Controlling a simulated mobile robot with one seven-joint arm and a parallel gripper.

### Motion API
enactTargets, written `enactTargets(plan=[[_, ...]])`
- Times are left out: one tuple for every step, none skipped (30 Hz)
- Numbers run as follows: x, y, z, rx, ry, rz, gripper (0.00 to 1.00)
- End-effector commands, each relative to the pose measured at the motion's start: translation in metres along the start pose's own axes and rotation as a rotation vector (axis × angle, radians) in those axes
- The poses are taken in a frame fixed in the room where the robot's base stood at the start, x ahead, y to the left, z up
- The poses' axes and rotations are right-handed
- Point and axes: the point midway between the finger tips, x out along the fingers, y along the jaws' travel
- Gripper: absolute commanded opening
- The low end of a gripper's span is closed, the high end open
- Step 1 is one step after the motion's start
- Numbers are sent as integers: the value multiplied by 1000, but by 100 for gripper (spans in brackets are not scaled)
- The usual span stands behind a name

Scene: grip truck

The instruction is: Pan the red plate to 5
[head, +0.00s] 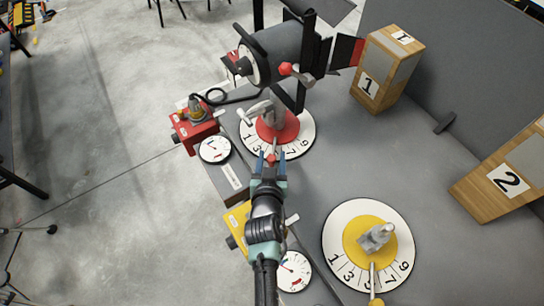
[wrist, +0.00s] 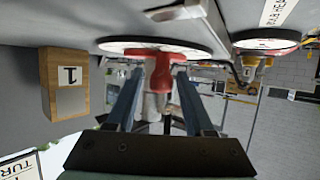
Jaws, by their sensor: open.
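The red plate (head: 285,125) is a red disc on a white numbered dial (head: 247,128), with a grey mount on top. Its handle ends in a red knob (head: 271,158), lying over the front of the scale between 3 and 7. My gripper (head: 271,163) hides part of the numbers there, so the exact reading cannot be told. My gripper is open, with one finger on each side of the red knob. In the wrist view the red knob (wrist: 161,75) stands between the two spread fingers, apparently without being squeezed.
A dark spotlight (head: 290,52) with a red-tipped lever is above the red plate. A yellow plate (head: 352,238) on its own dial is at front right. Red (head: 194,132) and yellow (head: 236,222) boxes with gauges line the left edge. Wooden blocks 1 (head: 385,70) and 2 (head: 507,178) stand right.

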Motion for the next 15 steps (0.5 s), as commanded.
enactTargets(plan=[[0,0,0,0,0,0,61],[0,0,0,0,1,-1,61],[0,0,0,0,1,-1,61],[0,0,-1,0,1,-1,61],[0,0,-1,0,1,-1,61],[0,0,-1,0,1,-1,61],[0,0,-1,0,2,-1,61],[0,0,-1,0,2,-1,61],[0,0,-1,0,2,-1,61],[-1,0,-1,0,2,-1,61],[-2,0,-1,0,2,-1,61],[-4,0,-1,0,2,-1,61],[-6,0,0,0,2,-1,61],[-8,-1,0,0,2,-1,61],[-12,-1,0,0,2,-1,61]])
